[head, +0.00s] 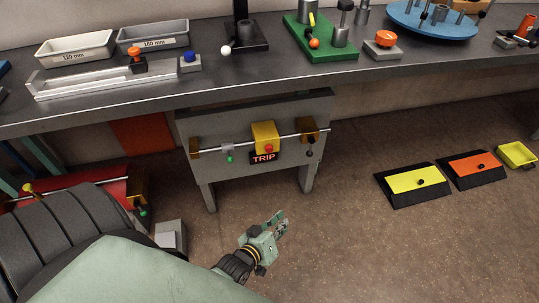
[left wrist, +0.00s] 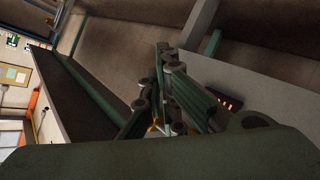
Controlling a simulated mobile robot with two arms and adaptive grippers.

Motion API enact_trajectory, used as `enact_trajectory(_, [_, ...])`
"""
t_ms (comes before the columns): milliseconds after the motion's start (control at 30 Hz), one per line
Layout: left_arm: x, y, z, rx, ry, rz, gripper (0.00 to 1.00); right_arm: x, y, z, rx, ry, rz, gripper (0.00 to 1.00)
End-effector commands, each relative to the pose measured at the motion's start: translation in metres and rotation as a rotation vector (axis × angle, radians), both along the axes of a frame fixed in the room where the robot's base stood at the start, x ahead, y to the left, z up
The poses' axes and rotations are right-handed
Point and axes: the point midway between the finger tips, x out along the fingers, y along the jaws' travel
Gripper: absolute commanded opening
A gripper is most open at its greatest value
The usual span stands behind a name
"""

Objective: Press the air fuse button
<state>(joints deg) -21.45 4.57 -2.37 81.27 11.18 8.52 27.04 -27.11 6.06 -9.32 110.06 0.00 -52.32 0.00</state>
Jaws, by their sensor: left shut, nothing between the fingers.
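The air fuse is a yellow block (head: 264,131) on a thin metal pipe, fixed to a grey panel below the bench in the head view. A small red button (head: 268,149) sits on its lower front, above a dark sign (head: 264,157) lit with red TRIP letters. My left gripper (head: 281,222) is shut and empty, in front of and below the block, clear of the button. In the left wrist view its fingers (left wrist: 165,55) fill the middle; the lit sign (left wrist: 230,104) shows partly to their right, and the button is not visible. My right gripper is out of view.
The grey panel (head: 225,175) stands on legs under the bench edge (head: 130,117). A valve with a green knob (head: 229,159) hangs left of the block, and a dark-knobbed one (head: 310,147) right. Yellow (head: 413,180) and orange pedals lie on the floor at right. Floor between is clear.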

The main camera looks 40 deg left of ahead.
Motion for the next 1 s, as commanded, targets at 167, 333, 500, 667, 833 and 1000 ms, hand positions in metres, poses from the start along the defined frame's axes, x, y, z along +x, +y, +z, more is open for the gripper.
enact_trajectory(167, [0.035, 0.018, 0.054, -0.139, -0.257, 0.080, 0.00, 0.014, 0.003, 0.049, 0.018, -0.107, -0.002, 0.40])
enact_trajectory(333, [0.045, 0.028, 0.099, -0.223, -0.406, 0.112, 0.00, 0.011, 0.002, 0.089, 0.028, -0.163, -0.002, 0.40])
enact_trajectory(500, [0.046, 0.032, 0.119, -0.253, -0.459, 0.120, 0.00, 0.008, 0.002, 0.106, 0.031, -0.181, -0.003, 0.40])
enact_trajectory(667, [0.047, 0.032, 0.121, -0.254, -0.460, 0.120, 0.00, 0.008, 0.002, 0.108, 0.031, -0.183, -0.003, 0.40])
enact_trajectory(833, [0.047, 0.032, 0.120, -0.253, -0.459, 0.120, 0.00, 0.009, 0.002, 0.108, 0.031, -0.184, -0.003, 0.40])
enact_trajectory(1000, [0.050, 0.036, 0.119, -0.251, -0.459, 0.119, 0.00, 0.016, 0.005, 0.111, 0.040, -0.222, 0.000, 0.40])
